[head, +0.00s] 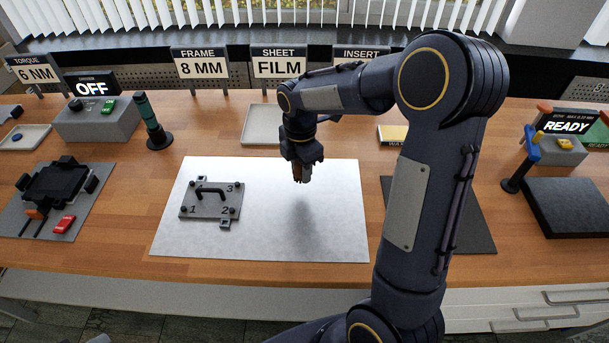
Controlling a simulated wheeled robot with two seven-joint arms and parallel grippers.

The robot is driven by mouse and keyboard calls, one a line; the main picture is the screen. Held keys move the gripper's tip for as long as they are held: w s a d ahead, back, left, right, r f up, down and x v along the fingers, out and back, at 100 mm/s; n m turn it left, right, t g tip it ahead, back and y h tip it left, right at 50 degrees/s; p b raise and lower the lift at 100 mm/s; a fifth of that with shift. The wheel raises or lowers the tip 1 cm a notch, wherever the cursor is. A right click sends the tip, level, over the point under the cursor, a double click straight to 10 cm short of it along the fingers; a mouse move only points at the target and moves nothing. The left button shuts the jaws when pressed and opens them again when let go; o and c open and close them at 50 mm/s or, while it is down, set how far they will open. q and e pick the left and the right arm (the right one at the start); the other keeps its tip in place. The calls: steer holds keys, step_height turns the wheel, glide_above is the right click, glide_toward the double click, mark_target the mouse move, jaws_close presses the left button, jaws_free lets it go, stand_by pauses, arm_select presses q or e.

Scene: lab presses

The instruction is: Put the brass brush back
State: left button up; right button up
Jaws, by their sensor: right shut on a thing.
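My right gripper (301,168) is over the white sheet (330,220) in the middle of the bench, pointing down. It is shut on a small brownish thing, which I take to be the brass brush; the fingers hide most of it. It appears to be held above the sheet, with a soft shadow below. My left gripper is not in view.
A grey plate (210,213) with a black handle and the numbers 1, 2 and 3 lies on the sheet's left half. A shallow tray (262,140) is behind the gripper. A dark mat (470,232), partly behind my right arm, lies to the right. A black fixture (58,184) is at left.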

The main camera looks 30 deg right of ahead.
steer(key=shift+d+f, duration=0.2)
steer(key=shift+f, duration=0.05)
steer(key=shift+d+f, duration=0.15)
steer(key=shift+f, duration=0.8)
steer(key=shift+d+f, duration=0.15)
steer(key=shift+f, duration=0.75)
steer(key=shift+f, duration=0.2)
steer(key=o, duration=1)
steer(key=shift+r, duration=0.1)
steer(key=shift+o, duration=0.2)
